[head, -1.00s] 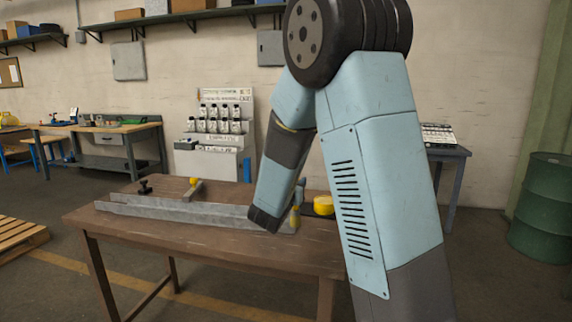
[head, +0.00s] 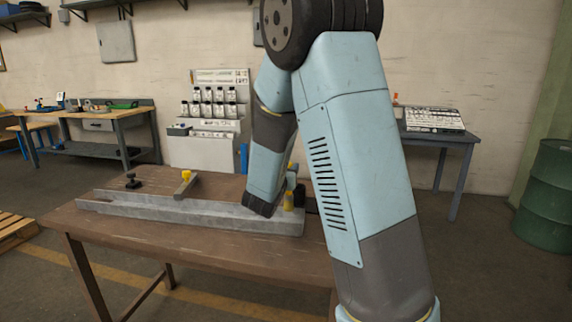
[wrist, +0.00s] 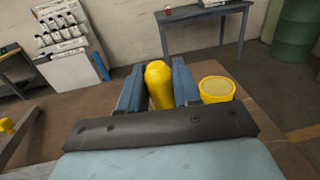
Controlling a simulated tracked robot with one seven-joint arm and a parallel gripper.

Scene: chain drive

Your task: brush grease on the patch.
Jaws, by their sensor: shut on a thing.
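My gripper (wrist: 158,82) is shut on a yellow rounded handle (wrist: 160,86), which stands upright between its two blue fingers in the wrist view. The handle's lower end is hidden, so I cannot see any bristles. In the head view the yellow handle (head: 289,201) shows by the right end of the grey metal rail. A yellow round tin (wrist: 216,89) stands just right of the gripper in the wrist view; my arm hides it in the head view. I cannot make out the patch in either view.
A long grey rail (head: 190,209) lies along the brown table (head: 190,246). A black knob (head: 132,181) and a yellow-topped block (head: 186,182) are at its left part. A rack of bottles (head: 210,105) stands behind. The table's front strip is clear.

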